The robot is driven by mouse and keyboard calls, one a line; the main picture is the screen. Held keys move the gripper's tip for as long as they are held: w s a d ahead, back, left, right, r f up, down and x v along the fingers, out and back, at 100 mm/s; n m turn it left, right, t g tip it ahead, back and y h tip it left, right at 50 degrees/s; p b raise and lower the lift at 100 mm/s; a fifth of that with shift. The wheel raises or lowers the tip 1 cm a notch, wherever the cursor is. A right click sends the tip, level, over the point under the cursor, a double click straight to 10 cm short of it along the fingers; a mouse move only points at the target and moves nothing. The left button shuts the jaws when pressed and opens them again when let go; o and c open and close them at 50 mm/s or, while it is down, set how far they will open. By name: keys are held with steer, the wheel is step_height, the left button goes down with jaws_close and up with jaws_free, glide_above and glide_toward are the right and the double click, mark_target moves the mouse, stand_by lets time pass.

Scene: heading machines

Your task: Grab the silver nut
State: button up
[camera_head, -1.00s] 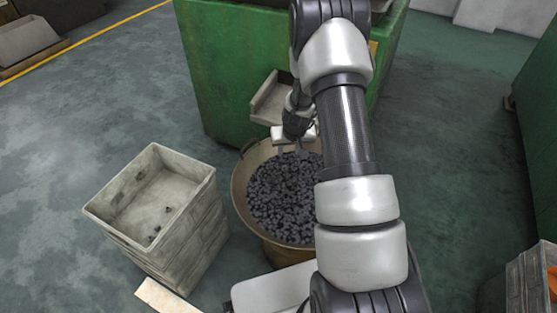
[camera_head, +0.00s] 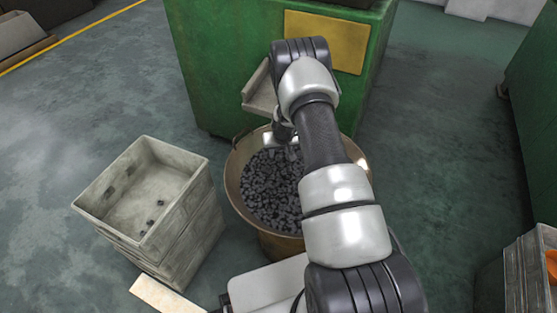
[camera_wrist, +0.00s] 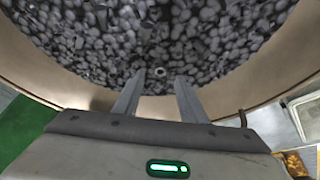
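A small ring-shaped, lighter grey piece, which looks like the silver nut (camera_wrist: 160,72), lies on the heap of dark metal parts (camera_wrist: 90,35) in the wrist view. It shows just beyond and between the fingertips of my gripper (camera_wrist: 159,77). My gripper is open, with a clear gap between its two fingers and nothing held. The height between fingertips and heap is hard to tell. In the head view the heap (camera_head: 270,185) fills a round tan tub (camera_head: 234,185); my arm hides most of the gripper, and I cannot make out the nut there.
A green machine (camera_head: 215,85) with a grey chute (camera_head: 258,95) stands right behind the tub. A stack of grey crates (camera_head: 185,235) with a few small parts inside is at the left. The tub's wall (camera_wrist: 290,70) surrounds the heap. Open floor lies at far left.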

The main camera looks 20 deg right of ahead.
mark_target(279, 157)
steer(key=x, duration=0.4)
steer(key=shift+s+a+b, duration=0.1)
steer(key=shift+b, duration=0.3)
jaws_close()
steer(key=shift+r, duration=0.1)
